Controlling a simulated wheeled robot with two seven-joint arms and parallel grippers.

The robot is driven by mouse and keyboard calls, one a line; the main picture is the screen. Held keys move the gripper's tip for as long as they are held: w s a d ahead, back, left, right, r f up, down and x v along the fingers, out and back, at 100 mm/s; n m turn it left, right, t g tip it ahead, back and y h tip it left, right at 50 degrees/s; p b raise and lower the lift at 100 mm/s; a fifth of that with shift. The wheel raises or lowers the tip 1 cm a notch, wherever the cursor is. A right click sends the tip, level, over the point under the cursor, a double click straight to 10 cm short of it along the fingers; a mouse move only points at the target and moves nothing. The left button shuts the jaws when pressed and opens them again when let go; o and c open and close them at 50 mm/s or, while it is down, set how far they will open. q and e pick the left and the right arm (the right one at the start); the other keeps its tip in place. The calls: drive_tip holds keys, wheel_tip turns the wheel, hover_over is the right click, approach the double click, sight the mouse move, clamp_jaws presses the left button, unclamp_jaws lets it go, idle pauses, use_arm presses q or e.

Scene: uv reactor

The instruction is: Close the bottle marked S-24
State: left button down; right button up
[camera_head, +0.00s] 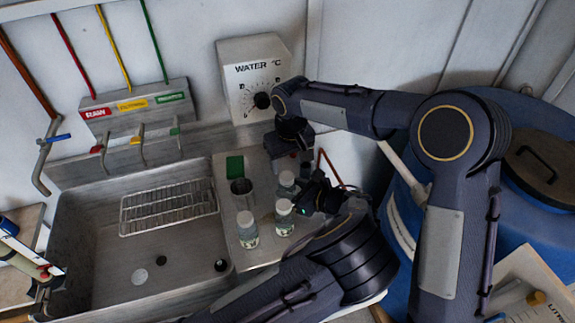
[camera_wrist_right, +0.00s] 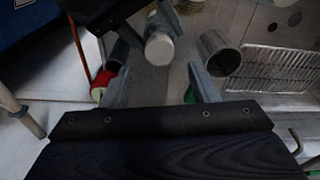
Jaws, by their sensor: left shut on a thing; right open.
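Three small clear bottles stand on the metal ledge beside the sink: a front left bottle (camera_head: 247,232), a front right bottle (camera_head: 284,220) and a back bottle (camera_head: 287,186). Their markings are too small to read. My left gripper (camera_head: 303,193) is low at the right and appears shut on the back bottle; the contact is partly hidden. My right gripper (camera_head: 290,152) is open and empty, pointing down behind that bottle. In the right wrist view, a pale round bottle top (camera_wrist_right: 160,48) shows beyond and between the open fingers (camera_wrist_right: 162,92). I cannot tell whether it is capped.
A metal cup (camera_head: 241,192) stands left of the back bottle, close to my right finger in the wrist view (camera_wrist_right: 218,52). A green pad (camera_head: 235,166) lies behind it. The sink (camera_head: 95,265) with a wire rack (camera_head: 170,208) is left; a blue barrel (camera_head: 540,215) is right.

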drive_tip(key=n, duration=0.3)
drive_tip(key=shift+r+n, duration=0.15)
drive_tip(key=shift+n, duration=0.15)
drive_tip(key=n, duration=0.4)
drive_tip(key=shift+w+a+r+n, duration=0.1)
drive_tip(key=shift+r+n, duration=0.1)
drive_tip(key=shift+n, duration=0.1)
drive_tip(key=n, duration=0.5)
drive_tip(key=shift+r, duration=0.2)
drive_tip(key=n, duration=0.5)
drive_tip(key=shift+r+g, duration=0.25)
drive_tip(key=shift+g, duration=0.05)
drive_tip(key=n, duration=0.7)
drive_tip(key=shift+r, duration=0.35)
drive_tip(key=n, duration=0.4)
drive_tip(key=shift+w+r, duration=0.1)
drive_tip(key=shift+r, duration=0.1)
drive_tip(key=n, duration=0.5)
drive_tip(key=shift+r+g+h, duration=0.2)
drive_tip(key=shift+g+h, duration=0.1)
drive_tip(key=shift+f, duration=0.1)
